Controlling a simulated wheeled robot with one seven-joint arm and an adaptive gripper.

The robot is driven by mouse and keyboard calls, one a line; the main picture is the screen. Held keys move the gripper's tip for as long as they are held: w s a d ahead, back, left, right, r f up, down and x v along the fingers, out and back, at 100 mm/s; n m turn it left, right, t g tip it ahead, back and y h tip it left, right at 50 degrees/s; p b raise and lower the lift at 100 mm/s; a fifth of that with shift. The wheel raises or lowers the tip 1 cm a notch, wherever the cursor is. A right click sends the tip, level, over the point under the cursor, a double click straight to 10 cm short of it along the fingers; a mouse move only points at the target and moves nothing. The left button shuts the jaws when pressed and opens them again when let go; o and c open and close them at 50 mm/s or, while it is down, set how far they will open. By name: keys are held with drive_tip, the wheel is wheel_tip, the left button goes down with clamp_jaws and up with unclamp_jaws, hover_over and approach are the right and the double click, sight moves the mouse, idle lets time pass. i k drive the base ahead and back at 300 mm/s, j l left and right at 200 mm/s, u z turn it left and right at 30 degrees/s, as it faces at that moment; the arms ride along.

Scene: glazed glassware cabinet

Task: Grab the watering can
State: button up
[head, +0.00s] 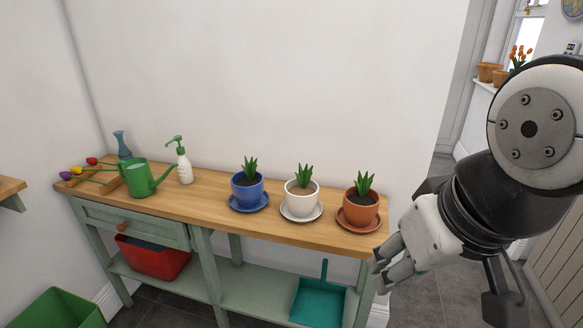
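The green watering can (138,180) stands upright toward the left end of the wooden tabletop (220,208). Its spout points right and its handle is on the left. My gripper (384,268) is at the right end of the table, far from the can and just beyond the table's right edge. Its fingers point left. The view does not clearly show how far apart the fingers are, and I see nothing held between them.
A white spray bottle (184,167) stands right of the can, a blue vase (122,146) behind it. Potted plants in blue (247,190), white (300,202) and terracotta (359,212) pots stand farther right. Below are a red bin (155,260) and a teal dustpan (318,303).

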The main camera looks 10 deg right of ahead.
sight(140, 179)
drive_tip(key=i+j+u, duration=0.35)
drive_tip(key=i+j, duration=1.5)
